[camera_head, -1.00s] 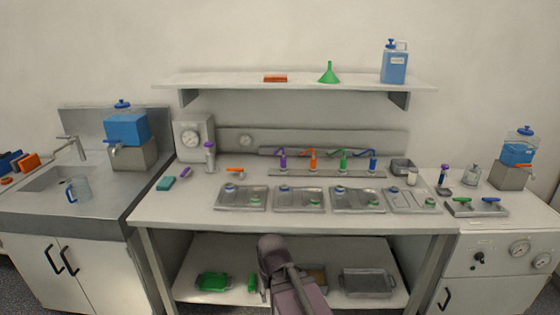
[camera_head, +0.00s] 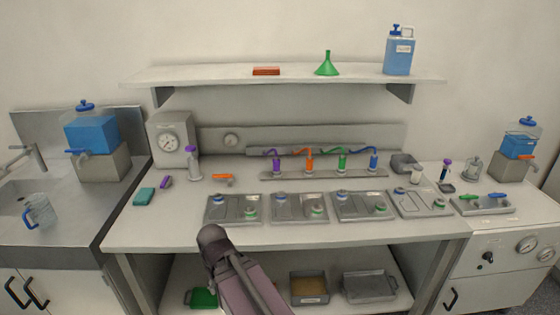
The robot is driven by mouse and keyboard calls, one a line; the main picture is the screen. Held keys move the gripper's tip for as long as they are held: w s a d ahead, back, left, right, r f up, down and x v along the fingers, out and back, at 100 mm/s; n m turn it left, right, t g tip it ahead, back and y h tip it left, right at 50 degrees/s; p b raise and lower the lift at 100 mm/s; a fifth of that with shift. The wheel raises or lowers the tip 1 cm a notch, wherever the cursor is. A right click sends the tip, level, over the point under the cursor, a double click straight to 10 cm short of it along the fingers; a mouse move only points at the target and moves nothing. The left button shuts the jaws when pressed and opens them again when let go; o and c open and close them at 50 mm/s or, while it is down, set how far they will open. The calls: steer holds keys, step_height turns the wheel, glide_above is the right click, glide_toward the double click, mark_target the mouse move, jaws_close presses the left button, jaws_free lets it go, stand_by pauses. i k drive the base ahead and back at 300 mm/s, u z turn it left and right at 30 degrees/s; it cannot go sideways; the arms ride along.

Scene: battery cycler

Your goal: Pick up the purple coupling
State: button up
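A purple coupling (camera_head: 276,165) with a purple hose stands at the left end of the row of coloured couplings at the back of the bench. A small purple piece (camera_head: 166,182) lies on the bench at the left, between the teal block and the purple-topped bottle. It is too small to tell its exact shape. Part of my arm shows at the lower middle, in front of the bench. My gripper's fingers do not show, and nothing seen is held.
Orange, green and blue couplings (camera_head: 373,161) stand in the same row. Several grey trays (camera_head: 233,208) line the bench front. A teal block (camera_head: 144,196), an orange piece (camera_head: 222,178) and a purple-topped bottle (camera_head: 193,164) stand near. A shelf (camera_head: 200,75) overhangs the back.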

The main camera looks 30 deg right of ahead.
mark_target(275, 161)
steer(key=z, duration=0.45)
steer(key=i, duration=0.95)
steer(key=z, duration=0.5)
